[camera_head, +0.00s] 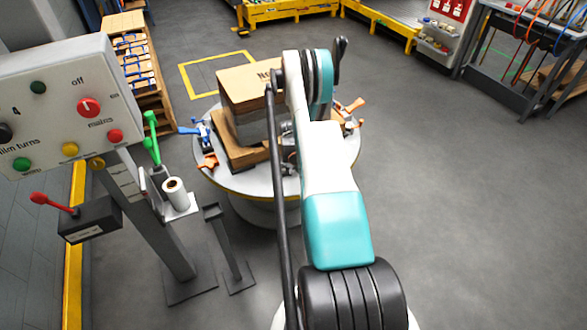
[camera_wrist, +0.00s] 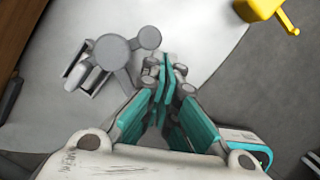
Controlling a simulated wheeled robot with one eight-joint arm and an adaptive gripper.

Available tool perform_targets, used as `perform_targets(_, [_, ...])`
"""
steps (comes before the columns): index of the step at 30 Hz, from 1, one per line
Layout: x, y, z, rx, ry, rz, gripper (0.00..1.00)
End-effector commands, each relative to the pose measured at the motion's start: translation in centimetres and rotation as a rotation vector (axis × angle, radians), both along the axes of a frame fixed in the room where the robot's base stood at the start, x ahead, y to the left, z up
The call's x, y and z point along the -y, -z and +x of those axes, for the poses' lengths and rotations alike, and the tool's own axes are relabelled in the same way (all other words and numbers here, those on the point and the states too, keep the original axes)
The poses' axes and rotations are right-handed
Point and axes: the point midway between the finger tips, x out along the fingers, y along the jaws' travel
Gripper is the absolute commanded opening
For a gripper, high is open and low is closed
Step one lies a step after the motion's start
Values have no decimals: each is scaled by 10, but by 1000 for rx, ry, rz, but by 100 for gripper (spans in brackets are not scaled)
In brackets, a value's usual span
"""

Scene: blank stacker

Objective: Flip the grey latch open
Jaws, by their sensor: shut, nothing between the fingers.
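The grey latch (camera_wrist: 112,52) shows in the wrist view on the pale round table top (camera_wrist: 210,22). It has rounded grey discs joined by an arm, with a lighter bracket at its left. My gripper (camera_wrist: 164,66) has teal fingers and is shut and empty. Its tips are just right of the latch in the picture; I cannot tell whether they touch it. In the head view the round table (camera_head: 232,180) stands mid-floor, and my arm hides my gripper and most of the latch area.
Boxes (camera_head: 248,82) on wooden blocks stand on the table. A blue clamp (camera_head: 197,131) and an orange one (camera_head: 208,161) sit at its left, and more orange clamps (camera_head: 350,106) at its right. A control panel (camera_head: 62,105) on a post stands at left. Floor at right is clear.

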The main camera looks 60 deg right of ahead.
Motion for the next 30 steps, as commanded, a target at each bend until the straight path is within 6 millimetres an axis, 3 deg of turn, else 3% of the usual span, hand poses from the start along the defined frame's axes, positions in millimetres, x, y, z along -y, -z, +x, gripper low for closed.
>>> perform_targets(12, [17,0,-2,0,2,0,0])
perform_targets(30, [19,0,-1,0,1,0,0])
